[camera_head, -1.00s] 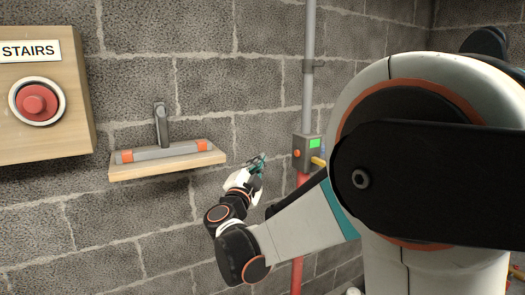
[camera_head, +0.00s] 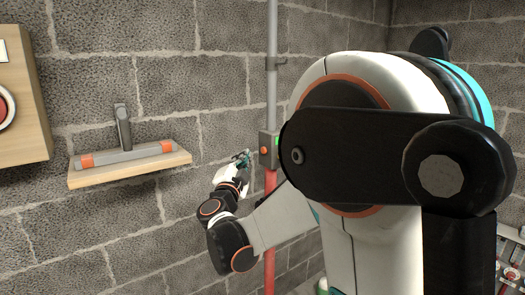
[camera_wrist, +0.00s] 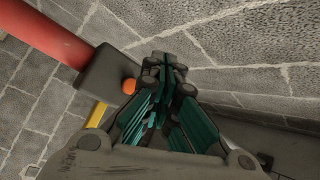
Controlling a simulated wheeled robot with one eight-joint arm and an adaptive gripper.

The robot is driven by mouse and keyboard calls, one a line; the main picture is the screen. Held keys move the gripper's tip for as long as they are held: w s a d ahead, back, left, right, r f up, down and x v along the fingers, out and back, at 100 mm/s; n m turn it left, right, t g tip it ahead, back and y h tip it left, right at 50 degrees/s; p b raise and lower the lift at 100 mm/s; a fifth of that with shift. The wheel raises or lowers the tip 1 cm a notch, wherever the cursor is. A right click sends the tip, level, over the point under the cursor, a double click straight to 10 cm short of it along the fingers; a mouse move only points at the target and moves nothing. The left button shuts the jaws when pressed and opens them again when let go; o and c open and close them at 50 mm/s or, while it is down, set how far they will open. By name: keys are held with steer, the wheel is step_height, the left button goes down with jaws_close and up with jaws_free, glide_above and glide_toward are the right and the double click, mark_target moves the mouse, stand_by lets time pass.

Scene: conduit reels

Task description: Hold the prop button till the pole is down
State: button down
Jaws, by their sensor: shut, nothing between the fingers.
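The prop is a grey upper pole (camera_head: 271,60) above a red lower tube (camera_head: 270,190), upright against the block wall. A grey control box (camera_head: 264,158) sits between them, and an orange button (camera_head: 263,150) shows on it. The wrist view also shows the box (camera_wrist: 98,76), the red tube (camera_wrist: 40,32) and the orange button (camera_wrist: 129,86). My gripper (camera_head: 244,157) is shut and empty, just left of the box. In the wrist view my gripper (camera_wrist: 165,66) has its fingers close beside the button; I cannot tell whether they touch. My arm hides the box's right part.
A wooden shelf (camera_head: 125,176) at left holds a grey bar with orange ends (camera_head: 128,154) and an upright dark handle (camera_head: 122,125). A wooden panel with a red button (camera_head: 3,108) is at the far left edge. A yellow part (camera_wrist: 96,114) shows near the box.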

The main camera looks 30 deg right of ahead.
steer(key=shift+d, duration=1.45)
steer(key=shift+d, duration=0.15)
stand_by(0.3)
steer(key=shift+d+b, duration=0.25)
steer(key=shift+b, duration=0.1)
steer(key=shift+d, duration=0.45)
stand_by(0.5)
steer(key=shift+a, duration=0.15)
stand_by(2.2)
steer(key=shift+a, duration=0.75)
steer(key=shift+a+b, duration=0.35)
steer(key=shift+a, duration=2.15)
